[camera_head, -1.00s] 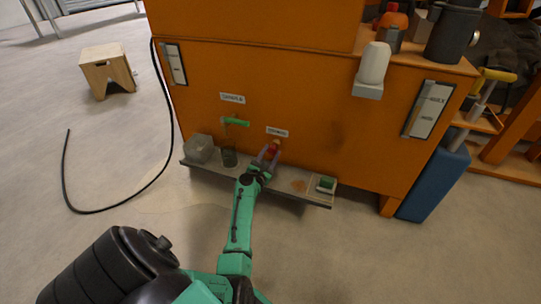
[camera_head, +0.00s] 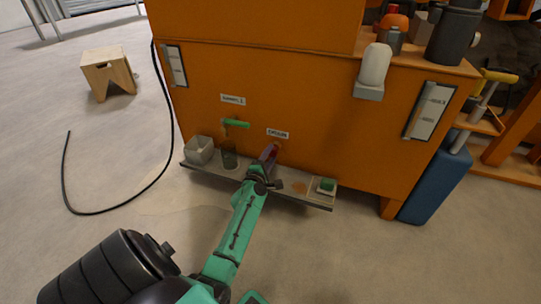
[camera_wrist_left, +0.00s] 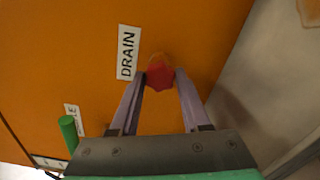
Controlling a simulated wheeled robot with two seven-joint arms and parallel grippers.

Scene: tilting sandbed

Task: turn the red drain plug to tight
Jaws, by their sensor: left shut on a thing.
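The red drain plug (camera_wrist_left: 160,76) sits on the orange cabinet face beside the white DRAIN label (camera_wrist_left: 128,52) in the left wrist view. My left gripper (camera_wrist_left: 161,80) has its two fingers on either side of the plug and is shut on it. In the head view my left gripper (camera_head: 268,159) reaches the cabinet just under the DRAIN label (camera_head: 277,133), and the plug is mostly hidden behind the fingers. My right gripper is not in view.
A green-handled tap (camera_head: 236,123) is left of the plug, above a glass (camera_head: 229,160). A narrow shelf (camera_head: 290,199) below carries a clear container (camera_head: 199,149) and a green block (camera_head: 326,186). A black hose (camera_head: 158,165) hangs at left.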

